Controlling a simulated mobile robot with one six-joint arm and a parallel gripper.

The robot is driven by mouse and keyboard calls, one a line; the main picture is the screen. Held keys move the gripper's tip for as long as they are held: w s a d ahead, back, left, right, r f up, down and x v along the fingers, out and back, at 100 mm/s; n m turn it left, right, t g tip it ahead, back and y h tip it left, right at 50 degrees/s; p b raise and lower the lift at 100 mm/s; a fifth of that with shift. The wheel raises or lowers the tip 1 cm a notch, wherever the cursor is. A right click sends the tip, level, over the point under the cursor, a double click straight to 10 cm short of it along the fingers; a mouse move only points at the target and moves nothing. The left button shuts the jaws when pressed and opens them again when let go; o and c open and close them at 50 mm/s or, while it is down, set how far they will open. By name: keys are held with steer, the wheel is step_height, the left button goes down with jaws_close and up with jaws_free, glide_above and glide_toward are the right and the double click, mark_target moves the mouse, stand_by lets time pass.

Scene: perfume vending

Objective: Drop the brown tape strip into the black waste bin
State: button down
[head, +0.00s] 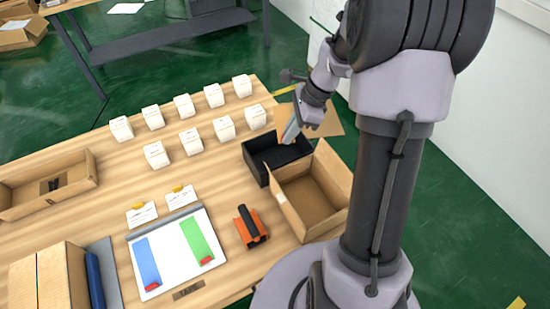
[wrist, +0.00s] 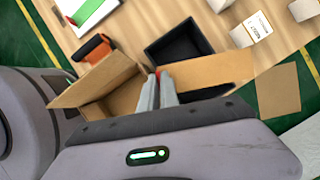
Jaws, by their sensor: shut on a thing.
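The black waste bin (head: 256,165) stands at the right end of the wooden table, just behind an open cardboard box. It also shows in the wrist view (wrist: 180,45), with its dark inside bare. My gripper (head: 286,141) is over the bin's right part in the head view. In the wrist view its fingers (wrist: 158,80) point toward the bin's near edge, with the cardboard box around them. The fingers are shut on a thin thing, taken to be the brown tape strip. Its outline is hard to make out against the fingertips and brown cardboard.
The open cardboard box (head: 276,196) adjoins the bin, its flaps raised. Several white boxes (head: 225,128) stand left of the bin. An orange-and-black tool (head: 250,228) lies near a white board (head: 160,265). A cardboard tray (head: 85,176) sits at the left.

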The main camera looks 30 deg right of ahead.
step_height(320, 180, down, 4)
steer(key=b, duration=0.2)
steer(key=shift+f+b, duration=0.15)
steer(key=shift+b, duration=0.25)
steer(key=c, duration=1.5)
jaws_free()
steer(key=shift+d+r, duration=0.1)
steer(key=shift+r, duration=0.1)
steer(key=p+v, duration=0.7)
steer(key=v, duration=1)
steer(key=shift+r, duration=0.15)
